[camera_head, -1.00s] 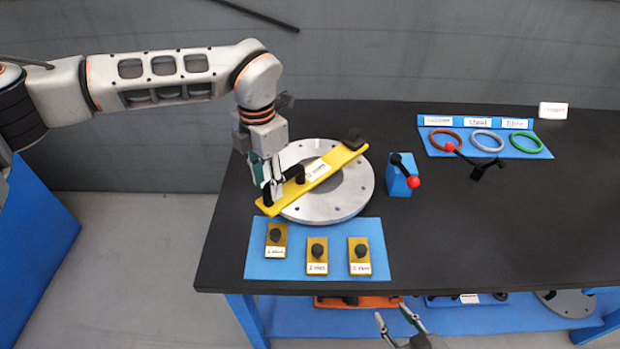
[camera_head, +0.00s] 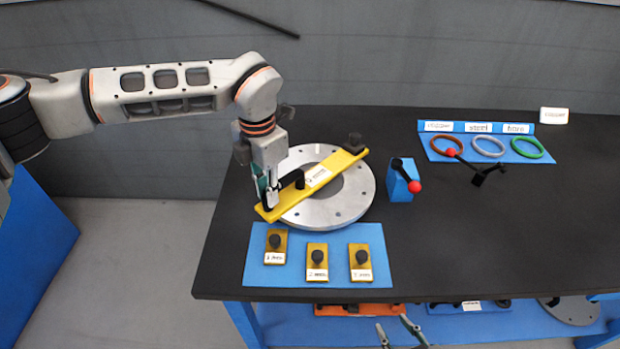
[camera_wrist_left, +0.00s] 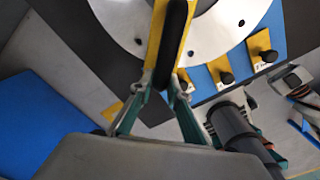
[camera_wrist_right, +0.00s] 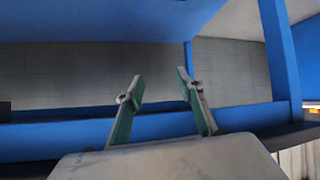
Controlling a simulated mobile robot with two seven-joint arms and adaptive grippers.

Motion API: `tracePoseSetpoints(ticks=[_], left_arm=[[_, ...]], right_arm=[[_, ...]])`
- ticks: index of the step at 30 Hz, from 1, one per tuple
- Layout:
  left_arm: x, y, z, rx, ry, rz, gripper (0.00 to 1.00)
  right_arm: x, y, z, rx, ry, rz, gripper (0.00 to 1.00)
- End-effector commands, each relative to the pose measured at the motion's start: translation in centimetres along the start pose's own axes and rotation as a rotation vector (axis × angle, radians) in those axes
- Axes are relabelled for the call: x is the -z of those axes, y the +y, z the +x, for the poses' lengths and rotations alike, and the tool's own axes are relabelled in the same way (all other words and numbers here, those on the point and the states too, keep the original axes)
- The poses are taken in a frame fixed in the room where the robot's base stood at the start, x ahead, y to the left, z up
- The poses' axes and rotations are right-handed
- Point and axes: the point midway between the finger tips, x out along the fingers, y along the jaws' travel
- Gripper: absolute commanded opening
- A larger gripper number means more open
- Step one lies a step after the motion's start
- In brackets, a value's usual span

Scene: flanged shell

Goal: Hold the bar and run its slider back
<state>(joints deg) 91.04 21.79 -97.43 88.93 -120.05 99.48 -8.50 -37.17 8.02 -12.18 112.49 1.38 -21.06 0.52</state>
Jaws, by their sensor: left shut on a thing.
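The yellow bar (camera_head: 275,207) lies slantwise across the flat metal ring (camera_head: 345,212), with a white label, a black knob (camera_head: 299,180) along its length and a black block (camera_head: 354,144) at its far right end. I cannot tell for sure which black part is the slider. My left gripper (camera_head: 268,197) is at the bar's near left end. In the left wrist view its fingers (camera_wrist_left: 165,90) close around a long black handle (camera_wrist_left: 172,40) over the yellow bar. My right gripper (camera_wrist_right: 160,88) is open and empty, below the table's front edge.
A blue mat (camera_head: 300,295) in front of the ring holds 3 small yellow blocks with black knobs. A blue stand (camera_head: 399,184) with a red-tipped lever is right of the ring. A blue board (camera_head: 465,158) with coloured rings lies at the back right. The black table is clear at front right.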

Motion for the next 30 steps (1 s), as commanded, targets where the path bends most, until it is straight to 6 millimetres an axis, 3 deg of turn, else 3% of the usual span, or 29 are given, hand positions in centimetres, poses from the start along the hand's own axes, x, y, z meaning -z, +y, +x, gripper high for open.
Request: tracePoseSetpoints(ticks=[5, 8, 15, 21, 26, 28, 30], left_arm=[[0.0, 0.0, 0.1, 0.000, 0.001, 0.000, 0.00], [0.0, 0.0, 0.1, 0.000, 0.001, 0.000, 0.00], [0.0, 0.0, 0.1, 0.000, 0.001, 0.000, 0.00], [0.0, 0.0, 0.1, 0.001, 0.002, 0.000, 0.00], [0.0, 0.0, 0.1, 0.001, 0.002, 0.000, 0.00], [0.0, -0.1, 0.1, 0.001, 0.002, 0.000, 0.00], [0.0, -0.1, 0.1, 0.001, 0.002, 0.000, 0.00]], right_arm=[[-0.7, 0.6, -0.1, 0.000, -0.020, -0.002, 0.37], [-2.3, 2.0, -0.3, 0.006, -0.074, 0.013, 0.37], [-9.2, 8.5, -2.6, 0.038, -0.354, 0.087, 0.37], [-13.0, 14.4, -6.4, 0.067, -0.608, 0.139, 0.37], [-13.7, 18.4, -10.0, 0.095, -0.789, 0.165, 0.37], [-12.9, 19.1, -11.2, 0.119, -0.835, 0.195, 0.37], [-10.8, 18.4, -11.6, 0.157, -0.839, 0.258, 0.37]])
